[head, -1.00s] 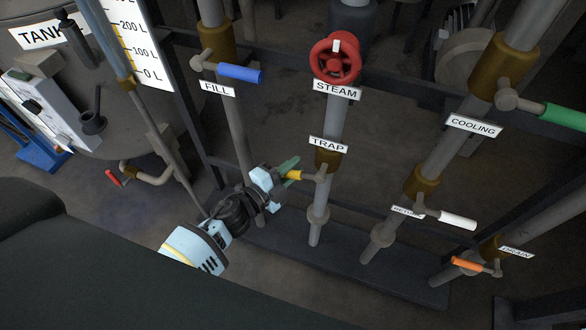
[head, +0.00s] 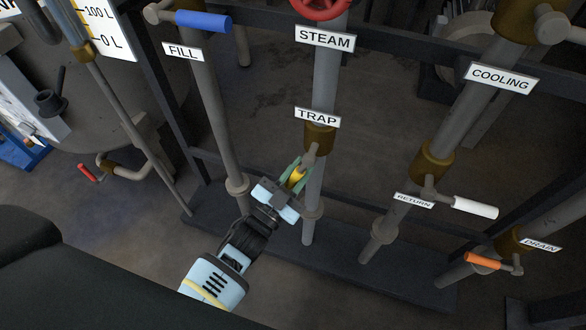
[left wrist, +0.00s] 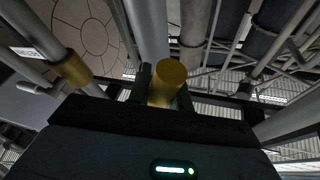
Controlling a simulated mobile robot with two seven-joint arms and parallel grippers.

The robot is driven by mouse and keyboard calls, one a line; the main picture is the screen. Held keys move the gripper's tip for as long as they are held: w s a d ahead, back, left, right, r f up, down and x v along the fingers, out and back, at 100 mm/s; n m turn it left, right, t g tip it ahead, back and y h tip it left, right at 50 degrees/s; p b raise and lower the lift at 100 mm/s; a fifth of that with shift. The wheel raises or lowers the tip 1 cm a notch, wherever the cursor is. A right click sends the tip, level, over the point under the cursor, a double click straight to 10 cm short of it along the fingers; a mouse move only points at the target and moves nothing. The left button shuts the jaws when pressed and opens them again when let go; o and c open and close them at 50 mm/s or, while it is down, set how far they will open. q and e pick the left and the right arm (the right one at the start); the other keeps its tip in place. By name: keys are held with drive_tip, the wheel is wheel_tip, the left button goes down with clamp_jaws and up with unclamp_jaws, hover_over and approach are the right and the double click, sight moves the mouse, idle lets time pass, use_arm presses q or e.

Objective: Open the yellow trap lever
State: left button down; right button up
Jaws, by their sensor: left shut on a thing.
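The yellow trap lever (head: 298,174) sits on the trap valve (head: 320,138), below the TRAP label (head: 317,117). It slants steeply down and slightly left from its pivot, beside the vertical pipe. My left gripper (head: 295,178) comes from the lower left, its green fingers shut around the lever grip. In the left wrist view the round yellow end of the lever (left wrist: 169,72) shows between the two dark fingers. Part of the grip is hidden by the fingers. My right gripper is in neither view.
The blue FILL lever (head: 204,22) is up left and the red STEAM wheel (head: 322,6) straight above. The white RETURN lever (head: 474,207) and orange DRAIN lever (head: 484,261) are to the right. A dark base beam (head: 340,262) runs below the pipes.

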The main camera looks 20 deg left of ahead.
use_arm(q)
drive_tip(key=shift+d+f+n+t+y+b, duration=0.1)
drive_tip(key=shift+d+n+t+y+b, duration=0.3)
drive_tip(key=shift+n, duration=0.45)
drive_tip(key=shift+d+f+n+t+y+b, duration=0.1)
drive_tip(key=shift+d+n+t+y+b, duration=0.1)
drive_tip(key=shift+d+n, duration=0.5)
drive_tip(key=shift+a+n, duration=0.15)
drive_tip(key=shift+n, duration=0.1)
drive_tip(key=c, duration=1.3)
unclamp_jaws()
drive_tip(key=shift+v, duration=4)
